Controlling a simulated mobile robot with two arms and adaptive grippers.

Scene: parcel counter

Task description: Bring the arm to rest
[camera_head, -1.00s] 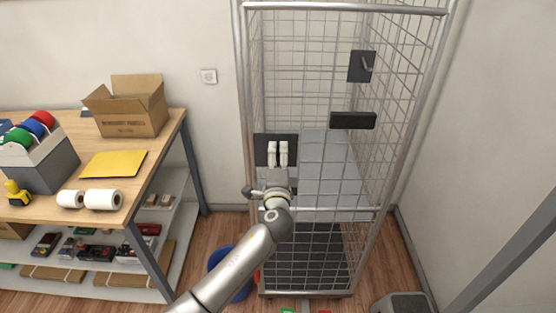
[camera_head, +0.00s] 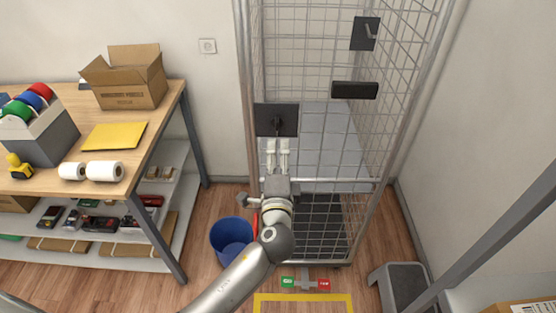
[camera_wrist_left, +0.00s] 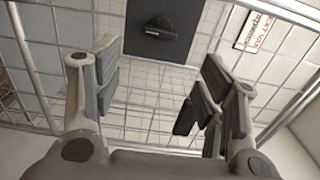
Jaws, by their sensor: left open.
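My left gripper (camera_head: 277,152) reaches up from the bottom of the head view, in front of the wire roll cage (camera_head: 320,190). Its two fingers are apart with nothing between them; the left wrist view shows the same open fingers (camera_wrist_left: 160,95). A dark plate with a handle (camera_head: 277,120) lies just beyond the fingertips in the head view. The plate also shows in the left wrist view (camera_wrist_left: 165,28), above and between the fingers, apart from them. My right gripper is not in view.
A workbench (camera_head: 165,125) stands at the left with an open carton (camera_head: 130,88), a yellow envelope (camera_head: 115,136) and white rolls (camera_head: 104,171). A blue bin (camera_head: 231,240) stands on the floor beside my arm. A grey step stool (camera_head: 403,283) stands at the right.

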